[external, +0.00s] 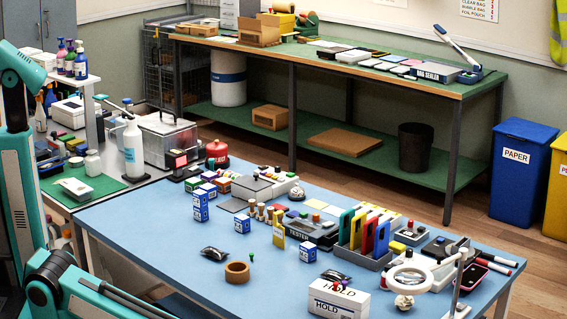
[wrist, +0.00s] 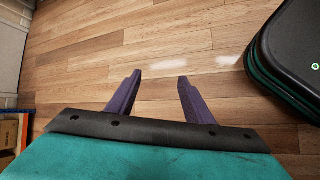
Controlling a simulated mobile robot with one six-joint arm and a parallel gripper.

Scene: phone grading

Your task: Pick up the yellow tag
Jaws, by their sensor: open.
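My gripper (wrist: 160,76) shows in the wrist view with its two purple fingers apart and only bare floor between and beyond them. It is out of sight in the external view, where only my teal arm shows at the left edge. I cannot tell for sure which thing is the yellow tag. In the external view a yellow upright piece (external: 279,236) stands at the front of the black tester (external: 300,236).
The blue-topped table (external: 170,225) is crowded at its middle and right, with bare room at its left. A phone rack (external: 362,260), a tape roll (external: 237,271), a white HOLD box (external: 338,301) and a ring lamp (external: 408,279) stand there. The wrist view shows wooden floor (wrist: 110,50).

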